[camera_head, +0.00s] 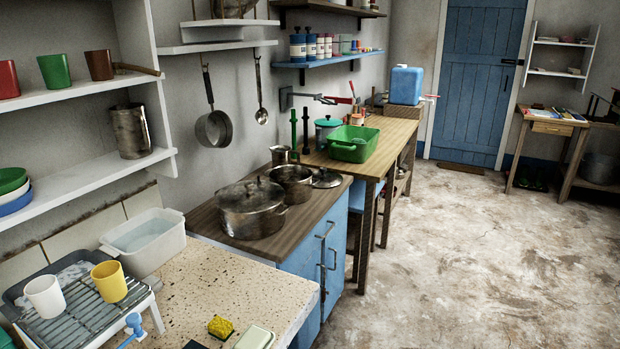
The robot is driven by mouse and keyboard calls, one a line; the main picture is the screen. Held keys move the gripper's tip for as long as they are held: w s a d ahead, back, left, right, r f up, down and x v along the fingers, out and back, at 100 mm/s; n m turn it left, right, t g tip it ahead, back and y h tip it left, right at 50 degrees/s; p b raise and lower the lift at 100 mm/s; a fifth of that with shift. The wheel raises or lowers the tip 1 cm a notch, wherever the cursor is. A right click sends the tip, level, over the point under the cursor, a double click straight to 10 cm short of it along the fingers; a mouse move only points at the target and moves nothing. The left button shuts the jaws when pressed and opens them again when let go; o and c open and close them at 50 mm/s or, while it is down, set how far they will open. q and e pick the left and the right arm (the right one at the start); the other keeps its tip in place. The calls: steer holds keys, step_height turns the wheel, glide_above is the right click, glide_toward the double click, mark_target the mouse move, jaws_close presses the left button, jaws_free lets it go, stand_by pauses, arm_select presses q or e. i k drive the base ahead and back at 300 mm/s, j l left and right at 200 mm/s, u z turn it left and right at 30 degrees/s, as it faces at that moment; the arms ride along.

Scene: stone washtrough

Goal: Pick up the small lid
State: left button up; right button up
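The small lid (327,178) is dark and round with a knob on top. It lies on the wooden top of the blue cabinet, close to the right of a small metal pot (291,183). The small pot looks uncovered. A larger metal pot (251,208) stands nearer, with a lid on it that has a knob. Neither of my grippers is in view.
The wooden counter (318,207) is bare along its front right edge. A green basin (353,144) sits on the table behind. A speckled stone top (205,285) with a dish rack and cups is nearer. The floor (480,250) at right is open.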

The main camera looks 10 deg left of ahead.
mark_target(331, 180)
steer(key=i+u, duration=0.2)
steer(key=u, duration=0.4)
steer(key=i+l+u, duration=0.15)
steer(key=u, duration=0.3)
steer(key=l+u, duration=0.35)
steer(key=u, duration=0.15)
steer(key=i+l+u, duration=0.15)
steer(key=l+u, duration=0.15)
steer(key=l, duration=0.65)
steer(key=l+u, duration=0.35)
steer(key=l, duration=2.7)
